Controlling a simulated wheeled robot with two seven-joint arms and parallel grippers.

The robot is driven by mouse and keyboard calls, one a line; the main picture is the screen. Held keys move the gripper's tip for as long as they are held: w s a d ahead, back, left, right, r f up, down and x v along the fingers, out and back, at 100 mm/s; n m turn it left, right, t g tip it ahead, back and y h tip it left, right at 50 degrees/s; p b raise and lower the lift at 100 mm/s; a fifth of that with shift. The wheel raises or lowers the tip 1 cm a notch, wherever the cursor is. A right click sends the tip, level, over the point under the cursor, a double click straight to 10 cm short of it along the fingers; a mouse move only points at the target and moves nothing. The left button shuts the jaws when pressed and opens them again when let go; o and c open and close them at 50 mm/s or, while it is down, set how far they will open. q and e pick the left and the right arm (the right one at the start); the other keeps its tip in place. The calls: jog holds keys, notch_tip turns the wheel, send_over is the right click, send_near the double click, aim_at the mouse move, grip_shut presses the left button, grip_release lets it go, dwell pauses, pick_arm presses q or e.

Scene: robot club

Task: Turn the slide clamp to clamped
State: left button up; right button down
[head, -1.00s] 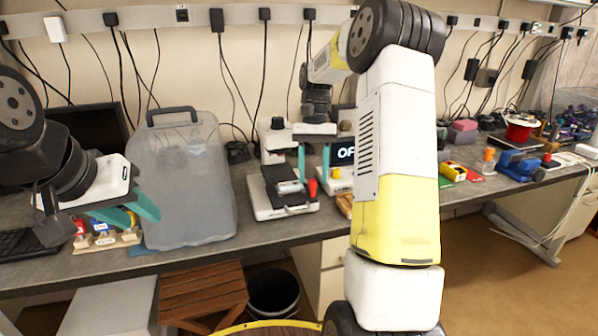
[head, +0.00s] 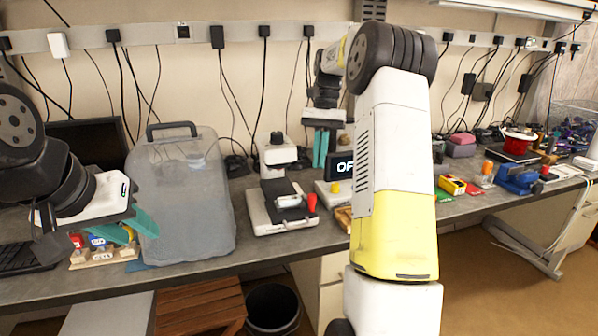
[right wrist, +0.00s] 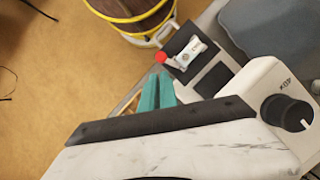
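The slide clamp appears to be the red lever (head: 312,202) at the right edge of the black stage on a white microscope-like device (head: 262,220). A pale piece (head: 288,201) lies on the stage. The red lever tip (right wrist: 161,57) and the pale piece (right wrist: 190,53) also show in the right wrist view. My right gripper (head: 320,165) points down, its teal fingers together and empty, above and right of the lever. In the right wrist view its fingertips (right wrist: 160,76) are close to the lever tip; contact cannot be told. My left gripper (head: 140,228) is open and empty at the left.
A grey translucent case (head: 185,195) stands left of the device. A small display (head: 340,168) reading "OF", partly hidden by my right arm, stands to its right. A wooden rack with coloured pieces (head: 103,254) sits near my left gripper. A bin (head: 272,308) is below the bench.

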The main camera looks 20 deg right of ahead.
aim_at(308, 200)
jog(key=w+d+r+m+t+y, duration=0.1)
jog(key=w+d+m+t+y, duration=0.1)
jog(key=d+m, duration=0.45)
jog(key=s+a+f+m, duration=0.1)
jog(key=s+a+f, duration=0.1)
jog(key=a+f, duration=0.5)
jog(key=shift+s+x, duration=0.2)
jog(key=shift+x, duration=0.95)
jog(key=shift+d, duration=0.1)
jog(key=n, duration=0.2)
jog(key=a+n+g+h, duration=0.1)
jog(key=shift+w+a+n, duration=0.1)
jog(key=shift+w+n, duration=0.2)
jog(key=shift+n, duration=0.05)
jog(key=shift+a, duration=0.25)
jog(key=shift+d, duration=0.1)
